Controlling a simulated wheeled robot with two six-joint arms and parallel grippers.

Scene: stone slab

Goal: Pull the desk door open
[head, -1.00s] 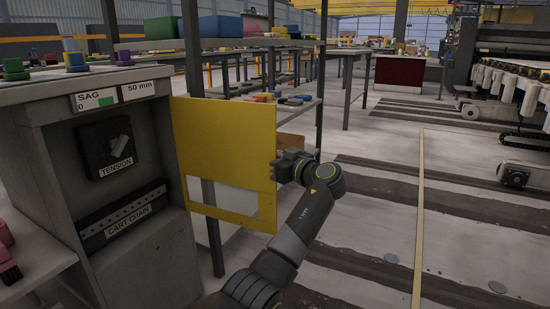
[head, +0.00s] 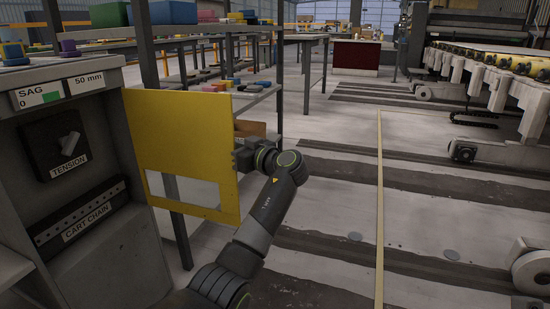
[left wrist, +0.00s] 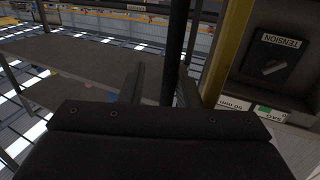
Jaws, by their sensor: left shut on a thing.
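In the left wrist view the left gripper's fingers (left wrist: 160,85) are on either side of a dark vertical bar (left wrist: 173,45), which looks like the door handle. The door's yellow edge (left wrist: 228,45) is just right of it. The right gripper is out of view.
A metal shelf rack (head: 262,95) with coloured blocks stands close behind the door. Open floor (head: 335,215) lies to the right of my arm. Machinery on wheels (head: 490,60) stands at the right.

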